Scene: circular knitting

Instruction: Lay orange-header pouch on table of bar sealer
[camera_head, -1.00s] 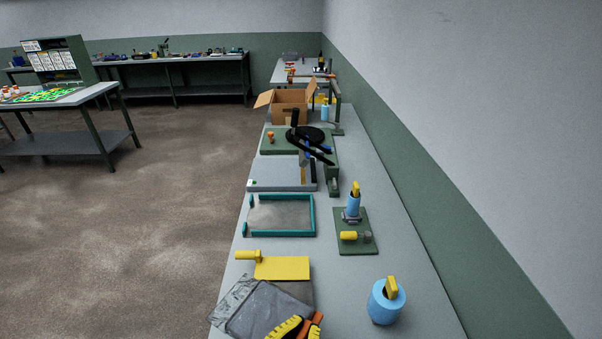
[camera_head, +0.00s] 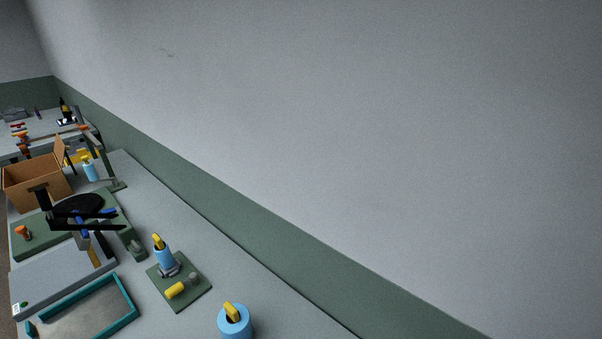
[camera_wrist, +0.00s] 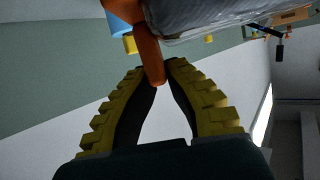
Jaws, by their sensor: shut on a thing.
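In the wrist view, my gripper (camera_wrist: 154,72) has its yellow-and-black fingers closed at the tips on the orange header (camera_wrist: 149,52) of the pouch. The pouch's grey, shiny body (camera_wrist: 205,14) extends off the top edge, so most of it is hidden. Neither gripper nor pouch shows in the head view. What looks like the bar sealer is at the left of the head view: a grey flat slab (camera_head: 50,283), with a black bar (camera_head: 85,222) raised above it. The slab's top looks bare.
A teal-rimmed tray (camera_head: 128,300) lies in front of the slab. A green plate (camera_head: 195,290) with a blue-and-yellow tool stands to its right, and a blue cylinder (camera_head: 235,325) nearer. Behind are a green board (camera_head: 45,240) and an open cardboard box (camera_head: 30,190). The wall borders the bench.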

